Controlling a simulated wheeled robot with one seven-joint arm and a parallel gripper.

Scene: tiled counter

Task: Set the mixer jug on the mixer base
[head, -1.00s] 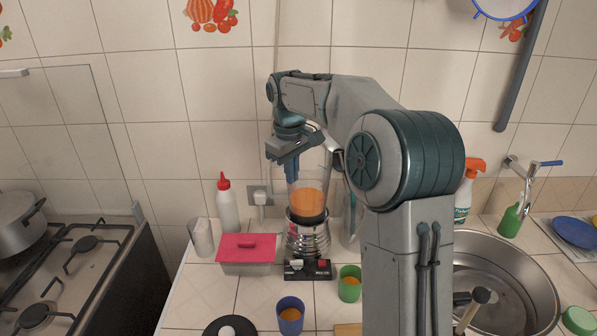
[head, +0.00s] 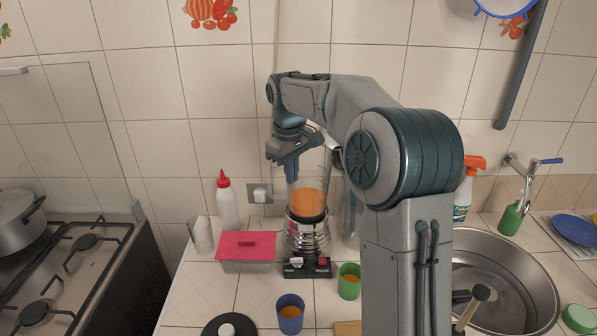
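The clear mixer jug (head: 308,200) holds orange liquid and stands upright on the silver mixer base (head: 307,238). The base has a black foot with a white knob and a red one. The jug looks in line with the base, but I cannot tell how firmly it sits. My gripper (head: 284,170) points down at the jug's upper left side, in front of the wall. It overlaps the jug's top in this view. The finger gap and any contact with the jug are too small to make out. My arm hides the area to the right of the jug.
A box with a red lid (head: 247,246) and a white bottle with a red cap (head: 227,203) stand left of the base. A green cup (head: 349,283), a blue cup (head: 290,316) and a black lid (head: 224,328) are in front. The sink (head: 505,280) is at right.

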